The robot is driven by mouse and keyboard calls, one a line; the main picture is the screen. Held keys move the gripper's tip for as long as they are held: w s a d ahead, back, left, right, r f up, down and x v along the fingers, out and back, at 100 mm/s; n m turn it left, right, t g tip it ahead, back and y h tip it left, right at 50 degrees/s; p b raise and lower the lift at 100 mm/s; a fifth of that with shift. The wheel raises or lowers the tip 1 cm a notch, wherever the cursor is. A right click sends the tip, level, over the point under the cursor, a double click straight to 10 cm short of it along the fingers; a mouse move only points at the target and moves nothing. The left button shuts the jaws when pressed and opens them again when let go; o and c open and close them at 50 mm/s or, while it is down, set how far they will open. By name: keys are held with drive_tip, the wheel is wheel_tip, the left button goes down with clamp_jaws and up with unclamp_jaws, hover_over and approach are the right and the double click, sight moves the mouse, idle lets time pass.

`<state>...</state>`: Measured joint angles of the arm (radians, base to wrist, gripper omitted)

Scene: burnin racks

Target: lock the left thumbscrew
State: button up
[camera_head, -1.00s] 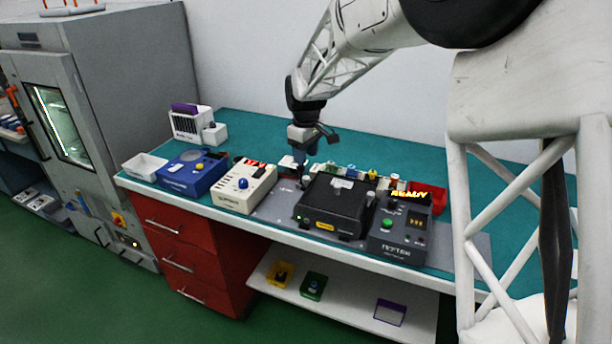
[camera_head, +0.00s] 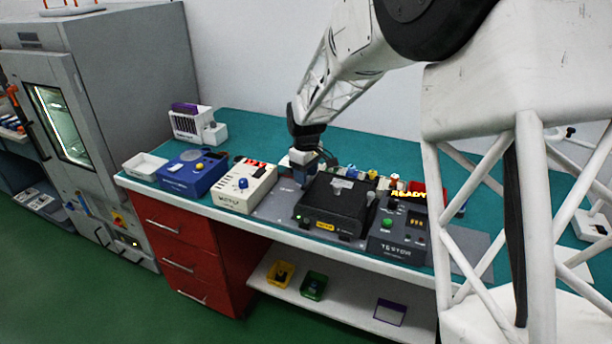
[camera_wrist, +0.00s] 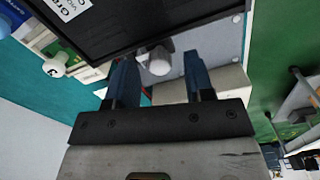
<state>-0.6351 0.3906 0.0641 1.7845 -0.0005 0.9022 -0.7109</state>
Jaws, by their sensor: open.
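The black box (camera_head: 330,206) sits on the grey mat in the middle of the bench. In the wrist view its dark face (camera_wrist: 105,22) fills the upper left. A pale grey thumbscrew knob (camera_wrist: 160,63) sticks out from its edge. My gripper (camera_wrist: 159,72) is open, with one blue finger on each side of the knob. The knob is between the fingertips, with gaps visible on both sides. In the head view my gripper (camera_head: 304,178) is low at the box's left rear, and it hides this knob. A second silver knob (camera_head: 370,198) stands at the box's right side.
The tester (camera_head: 396,243) stands close to the box's right. A cream unit (camera_head: 246,187) and a blue unit (camera_head: 190,172) stand to the left. Several small coloured parts line the back behind the box. The teal bench top (camera_head: 262,136) is clear farther back.

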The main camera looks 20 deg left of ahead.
drive_tip(key=shift+f, duration=0.4)
clamp_jaws()
